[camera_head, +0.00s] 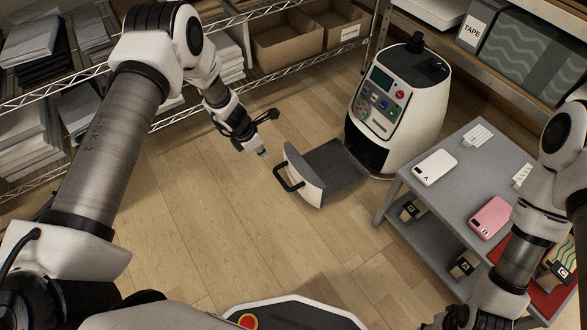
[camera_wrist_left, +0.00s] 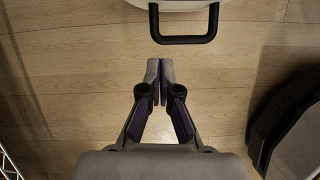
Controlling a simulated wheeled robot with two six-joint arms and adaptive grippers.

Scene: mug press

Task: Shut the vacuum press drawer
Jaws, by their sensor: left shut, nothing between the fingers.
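The vacuum press (camera_head: 397,105) is a rounded white and black machine with a small screen and coloured buttons, standing on the floor at the upper middle right. Its drawer (camera_head: 335,168) is open and sticks out to the left, with a dark tray, a white front and a black handle (camera_head: 287,178). The handle also shows at the top of the left wrist view (camera_wrist_left: 183,39). My left gripper (camera_head: 263,153) is shut and empty, a little short of the handle and apart from it; its closed fingertips (camera_wrist_left: 160,66) point towards the handle. My right gripper is not clearly visible.
Wire shelves (camera_head: 190,115) with paper stacks and cardboard boxes line the back left. The wooden floor left of the drawer is clear.

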